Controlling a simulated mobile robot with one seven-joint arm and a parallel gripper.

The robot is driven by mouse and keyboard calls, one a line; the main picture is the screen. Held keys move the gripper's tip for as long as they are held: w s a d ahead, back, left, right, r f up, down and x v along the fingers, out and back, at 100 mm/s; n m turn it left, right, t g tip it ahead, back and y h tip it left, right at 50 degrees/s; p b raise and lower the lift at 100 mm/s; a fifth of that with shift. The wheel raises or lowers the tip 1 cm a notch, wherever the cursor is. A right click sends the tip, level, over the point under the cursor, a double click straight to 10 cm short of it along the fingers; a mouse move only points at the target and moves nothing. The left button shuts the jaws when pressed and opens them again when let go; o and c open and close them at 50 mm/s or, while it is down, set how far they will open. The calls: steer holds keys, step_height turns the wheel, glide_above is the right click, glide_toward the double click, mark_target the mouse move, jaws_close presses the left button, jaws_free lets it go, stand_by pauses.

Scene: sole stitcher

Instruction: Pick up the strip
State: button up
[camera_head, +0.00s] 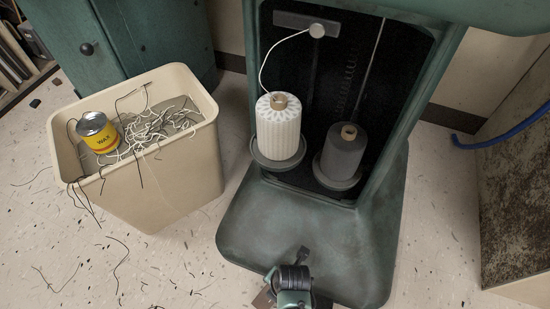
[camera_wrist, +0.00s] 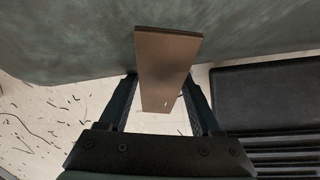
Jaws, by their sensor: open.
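A flat brown strip (camera_wrist: 168,60) is in the wrist view, with its far end against or close to a green painted surface. My gripper (camera_wrist: 160,82) is open, with one dark finger on each side of the strip. The strip lies between the fingers in the picture, and a gap shows on both sides near their bases. I cannot tell how far it is in depth. In the head view, part of my arm (camera_head: 291,280) shows at the bottom edge. A small brown patch (camera_head: 263,299) beside it may be the strip, but it is mostly hidden.
The green machine base (camera_head: 260,235) stands ahead, holding a white thread cone (camera_head: 278,130) and a dark cone (camera_head: 343,155). A beige bin (camera_head: 180,195) with thread scraps and a yellow wax can (camera_head: 98,134) is at left. Speckled floor (camera_head: 440,230) is open at right.

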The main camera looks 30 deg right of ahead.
jaws_close()
